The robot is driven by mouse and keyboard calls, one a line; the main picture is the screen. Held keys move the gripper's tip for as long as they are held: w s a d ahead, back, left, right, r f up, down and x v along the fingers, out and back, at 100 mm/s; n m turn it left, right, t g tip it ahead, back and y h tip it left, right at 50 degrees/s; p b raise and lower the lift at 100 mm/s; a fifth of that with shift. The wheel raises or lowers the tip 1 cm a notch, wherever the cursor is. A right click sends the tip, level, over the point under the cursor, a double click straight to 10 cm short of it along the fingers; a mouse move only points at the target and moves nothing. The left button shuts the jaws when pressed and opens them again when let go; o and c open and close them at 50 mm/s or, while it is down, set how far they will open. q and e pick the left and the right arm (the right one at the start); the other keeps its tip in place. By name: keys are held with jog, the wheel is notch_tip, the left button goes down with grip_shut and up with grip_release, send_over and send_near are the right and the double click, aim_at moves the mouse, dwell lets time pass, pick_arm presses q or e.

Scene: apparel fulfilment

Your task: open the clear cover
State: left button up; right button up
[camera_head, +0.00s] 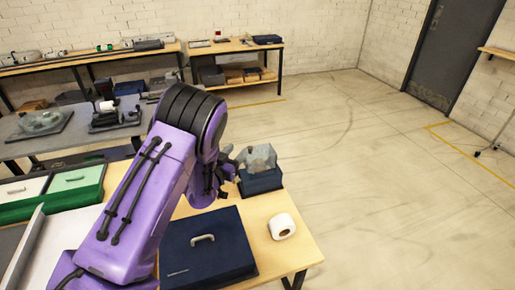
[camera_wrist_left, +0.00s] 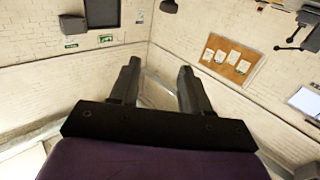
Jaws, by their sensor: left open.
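The clear cover (camera_head: 258,157) is a greyish see-through piece on top of a small dark blue box (camera_head: 261,182) at the far edge of the wooden table. I cannot tell how far it is tilted. My left gripper (camera_head: 229,163) is just left of the cover, partly hidden behind my purple arm. In the left wrist view, the two dark fingers of my left gripper (camera_wrist_left: 160,70) stand apart. A pale, see-through edge (camera_wrist_left: 158,90) shows between them, perhaps the cover; contact cannot be told. My right gripper is not in view.
A green tray (camera_head: 77,181) lies at the left. Benches with equipment stand behind.

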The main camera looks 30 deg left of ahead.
pick_arm(q)
jog(key=b, duration=0.5)
send_near(250, 147)
jog(key=w+p, duration=0.1)
jog(key=w, duration=0.2)
jog(key=w+p, duration=0.1)
jog(key=w, duration=0.2)
jog(key=w+p, duration=0.2)
jog(key=w, duration=0.2)
jog(key=shift+a, duration=0.4)
grip_shut()
jog(key=shift+d, duration=0.1)
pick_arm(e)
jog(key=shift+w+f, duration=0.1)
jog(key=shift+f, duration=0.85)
